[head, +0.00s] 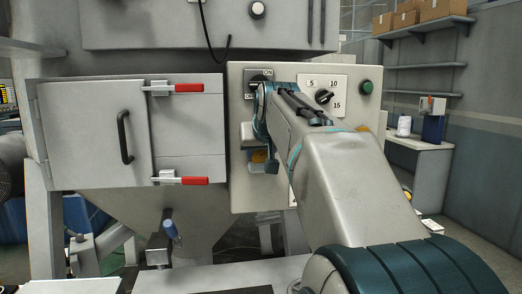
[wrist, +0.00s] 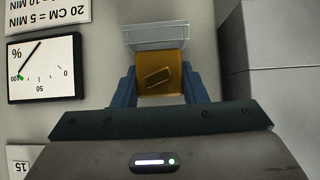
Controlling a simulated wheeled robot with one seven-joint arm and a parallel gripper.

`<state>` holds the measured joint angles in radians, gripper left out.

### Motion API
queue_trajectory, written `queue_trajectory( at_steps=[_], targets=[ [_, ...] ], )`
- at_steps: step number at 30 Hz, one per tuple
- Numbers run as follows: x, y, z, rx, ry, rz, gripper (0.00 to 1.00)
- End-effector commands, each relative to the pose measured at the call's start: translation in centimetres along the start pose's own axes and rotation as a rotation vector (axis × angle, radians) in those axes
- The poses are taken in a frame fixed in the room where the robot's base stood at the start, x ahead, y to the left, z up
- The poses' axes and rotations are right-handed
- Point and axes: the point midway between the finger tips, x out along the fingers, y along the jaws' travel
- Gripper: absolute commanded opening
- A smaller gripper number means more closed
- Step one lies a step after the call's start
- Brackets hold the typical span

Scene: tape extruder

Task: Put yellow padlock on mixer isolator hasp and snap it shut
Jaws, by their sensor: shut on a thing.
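The yellow padlock (wrist: 160,76) sits between the two blue fingers of my gripper (wrist: 159,88) in the wrist view, its front face with a raised plate showing. My gripper is shut on it. In the head view the yellow padlock (head: 259,156) shows just left of my gripper (head: 269,161), partly covered by it. A pale bracket (wrist: 155,36) lies right against the padlock in the wrist view; I cannot tell whether they touch. The shackle is not clear. The isolator (head: 260,75), with ON and OFF labels, is above on the grey panel, its lower part and hasp hidden by my arm.
The panel (head: 238,187) also carries a dial (head: 324,97) marked 5, 10, 15 and a green button (head: 367,87). A cabinet door with red-handled latches (head: 188,88) is at left.

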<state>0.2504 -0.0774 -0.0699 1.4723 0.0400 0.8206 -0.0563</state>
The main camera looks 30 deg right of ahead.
Motion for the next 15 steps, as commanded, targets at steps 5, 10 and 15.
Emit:
queue_trajectory(
  at_steps=[5, 10, 15],
  targets=[
    [0.31, 0.0, 0.42, 0.0, 0.002, 0.0, 0.0],
    [0.56, 0.0, 0.76, 0.0, 0.002, 0.0, 0.0],
    [0.71, 0.0, 0.96, 0.0, 0.001, 0.0, 0.47]
  ],
)
